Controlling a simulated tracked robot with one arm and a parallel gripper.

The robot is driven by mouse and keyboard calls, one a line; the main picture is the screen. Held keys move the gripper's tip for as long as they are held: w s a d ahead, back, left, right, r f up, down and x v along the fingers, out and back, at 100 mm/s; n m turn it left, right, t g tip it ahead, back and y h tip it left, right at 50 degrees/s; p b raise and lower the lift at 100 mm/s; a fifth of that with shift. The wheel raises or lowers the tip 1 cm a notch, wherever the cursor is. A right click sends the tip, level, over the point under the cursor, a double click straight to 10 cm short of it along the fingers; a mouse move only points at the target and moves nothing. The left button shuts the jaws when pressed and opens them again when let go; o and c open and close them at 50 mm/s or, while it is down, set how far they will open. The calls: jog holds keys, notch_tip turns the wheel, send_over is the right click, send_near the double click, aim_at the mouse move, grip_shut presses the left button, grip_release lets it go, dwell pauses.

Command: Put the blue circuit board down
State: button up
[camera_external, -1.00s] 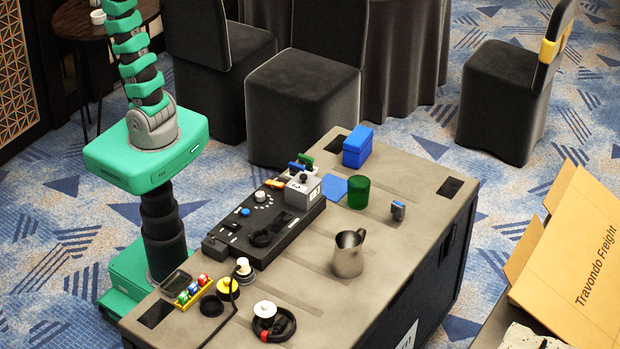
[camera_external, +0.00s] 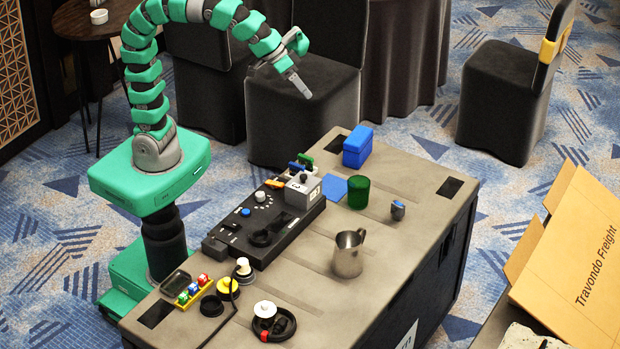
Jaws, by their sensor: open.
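My gripper (camera_external: 301,89) hangs in the air above the far side of the case top, in front of a dark chair. It is open, and I see nothing held in it. A thin blue piece (camera_external: 297,165), which may be the blue circuit board, stands by a green one (camera_external: 305,159) behind the small grey box on the black console. A flat blue square (camera_external: 334,187) lies on the case top beside the green cup. I cannot tell for certain which blue thing is the circuit board.
The grey case top (camera_external: 300,270) holds a black console (camera_external: 255,228), a green cup (camera_external: 358,192), a metal pitcher (camera_external: 348,252), a blue box (camera_external: 357,146) and a small grey-blue item (camera_external: 398,210). A yellow tray (camera_external: 194,292) stands near left. The right front is clear.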

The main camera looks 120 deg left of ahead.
jog(key=s+a+f+n+g+b, duration=0.2)
jog(key=a+f, duration=0.1)
jog(key=f, duration=0.5)
jog(key=s+a+f+n+g+b, duration=0.1)
jog(key=s+a+f+n+g, duration=0.15)
jog(key=f, duration=0.45)
jog(key=n+g+h+b, duration=0.1)
jog(key=n+g+b, duration=0.2)
jog(key=n, duration=0.1)
send_near(296, 165)
jog(key=f, duration=0.1)
jog(key=f+b, duration=0.1)
jog(key=f, duration=0.3)
jog(key=shift+s+a+f+b, duration=0.1)
jog(key=shift+s+a+b, duration=0.1)
jog(key=shift+a+b, duration=0.15)
jog(key=shift+a+f+b, duration=0.15)
jog(key=shift+f+b, duration=0.25)
jog(key=shift+f, duration=0.55)
jog(key=shift+a+f+b, duration=0.2)
jog(key=shift+f+b, duration=0.15)
jog(key=shift+f, duration=0.55)
jog(key=shift+a+f+b, duration=0.15)
jog(key=shift+f+b, duration=0.25)
jog(key=shift+f, duration=0.55)
jog(key=shift+t, duration=0.25)
jog(key=c, duration=1.1)
jog(key=shift+r, duration=0.1)
